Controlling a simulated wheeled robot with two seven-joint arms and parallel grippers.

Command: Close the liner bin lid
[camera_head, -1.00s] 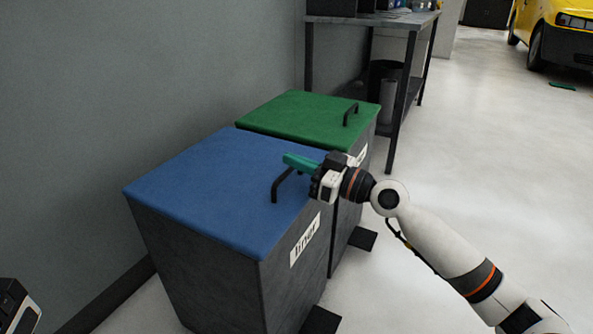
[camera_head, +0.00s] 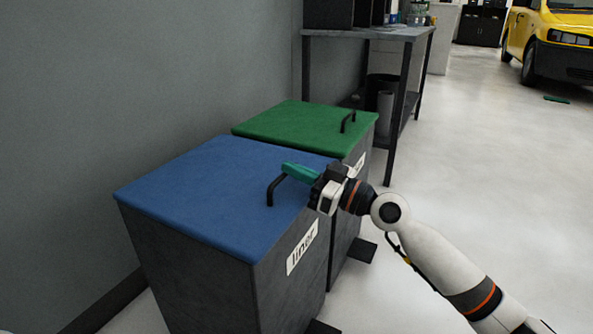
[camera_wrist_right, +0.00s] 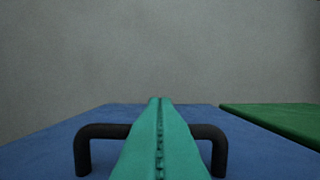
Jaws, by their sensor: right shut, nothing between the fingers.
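The liner bin (camera_head: 300,285) is a dark box with a "liner" label on its front. Its blue lid (camera_head: 195,195) lies flat across the top, with no gap visible at the rim. A black handle (camera_head: 270,190) stands up near the lid's front edge. My right gripper (camera_head: 285,168), with teal fingers, is shut and empty just above the lid, beside the handle. In the right wrist view, the shut fingers (camera_wrist_right: 159,140) extend over the middle of the handle (camera_wrist_right: 100,130); contact cannot be told. My left gripper is not in the head view.
A second dark bin with a flat green lid (camera_head: 300,128) stands right behind the liner bin. A grey wall (camera_head: 140,80) runs along the left.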

